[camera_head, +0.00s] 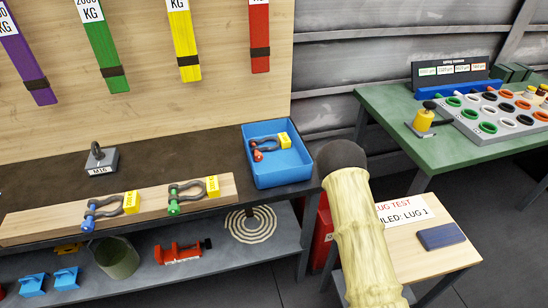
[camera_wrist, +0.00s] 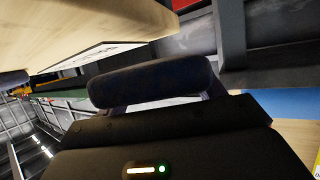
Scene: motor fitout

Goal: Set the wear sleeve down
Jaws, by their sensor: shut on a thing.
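The wear sleeve (camera_wrist: 150,80) looks like a dark, rounded roll and lies across the jaws of my gripper (camera_wrist: 158,95) in the wrist view. My gripper is shut on it. In the head view my gripper and the held sleeve cannot be made out, and my arm stands in front of the small wooden table (camera_head: 436,268). In the wrist view a pale wooden board edge (camera_wrist: 80,35) with a white sheet shows beyond the sleeve. I cannot tell whether the sleeve touches anything there.
A dark blue flat thing (camera_head: 440,236) lies beside a printed sheet (camera_head: 405,211) on the small table. A blue tray (camera_head: 277,170) holding a shackle stands on the dark workbench. A green table (camera_head: 440,155) with several sorting cups stands at the back right.

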